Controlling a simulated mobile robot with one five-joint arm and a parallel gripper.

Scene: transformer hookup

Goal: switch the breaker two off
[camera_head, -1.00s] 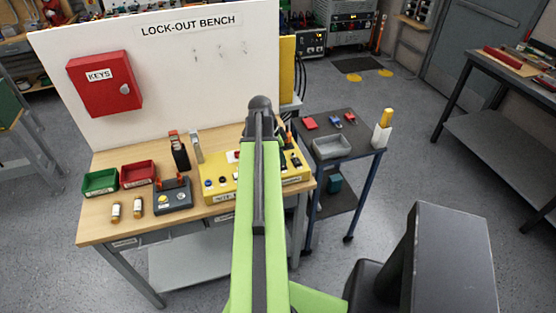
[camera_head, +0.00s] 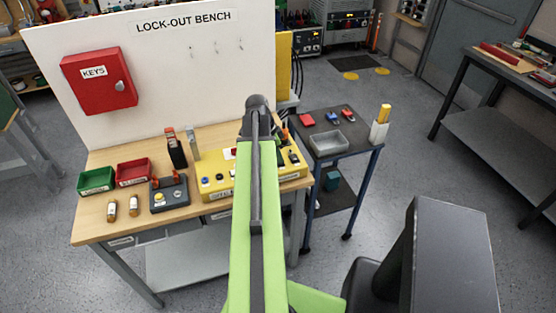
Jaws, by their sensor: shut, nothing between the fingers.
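A yellow panel (camera_head: 213,195) lies on the wooden bench, with several buttons on its left part and dark switch-like parts (camera_head: 294,158) on its right part. My green arm crosses in front of the panel and hides its middle. I cannot tell which part is breaker two or how it is set; its label is not readable. The dark rounded end of my arm is above and in front of the panel's back edge. My gripper's fingers are hidden behind the arm, so their distance to the panel does not show.
A white board (camera_head: 150,100) with a red key box (camera_head: 99,82) stands behind the bench (camera_head: 95,228). Green (camera_head: 96,181) and red (camera_head: 133,172) bins and a dark grey device (camera_head: 169,195) are left of the panel. A cart (camera_head: 345,109) stands close on the right, with floor beyond.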

